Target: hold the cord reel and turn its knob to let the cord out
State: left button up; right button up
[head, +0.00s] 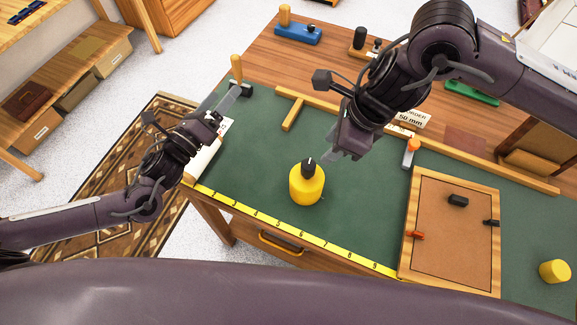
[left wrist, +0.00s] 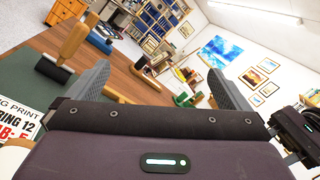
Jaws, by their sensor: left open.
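The cord reel (head: 306,188) is a yellow cylinder standing upright on the green mat in the head view. Its black knob (head: 309,167), with a white mark, is on top. My right gripper (head: 328,157) is just right of and above the knob in the picture; whether it touches cannot be told, nor how far its jaws are apart. My left gripper (head: 232,98) is over the left edge of the mat, well away from the reel. In the left wrist view the left gripper (left wrist: 160,82) has its fingers spread wide with nothing between them. No let-out cord is visible.
A wooden-handled roller (head: 237,72) stands beyond my left gripper. A wooden-framed board (head: 409,235) and another yellow cylinder (head: 555,271) lie to the right. Mat around the reel is clear.

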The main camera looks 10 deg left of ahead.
pick_arm(q)
jog(key=s+d+f+m+g, duration=0.1)
jog(key=s+d+f+g, duration=0.3)
jog(key=s+d+f, duration=0.55)
jog(key=m+g, duration=0.2)
jog(key=m, duration=0.2)
send_near(307, 181)
jog(key=w+f, duration=0.2)
jog(key=shift+w+d+f, duration=0.1)
jog(key=shift+d+f, duration=0.05)
jog(key=shift+f, duration=0.2)
jog(key=shift+w+d+f+m, duration=0.15)
jog(key=shift+d+m, duration=0.1)
jog(key=shift+m, duration=0.45)
jog(key=m, duration=0.1)
jog(key=w+d+m+y, duration=0.1)
jog(key=shift+f+m, duration=0.3)
jog(key=shift+f, duration=0.1)
jog(key=x, duration=0.7)
jog(key=shift+w+d+f, duration=0.1)
jog(key=shift+w+f, duration=0.1)
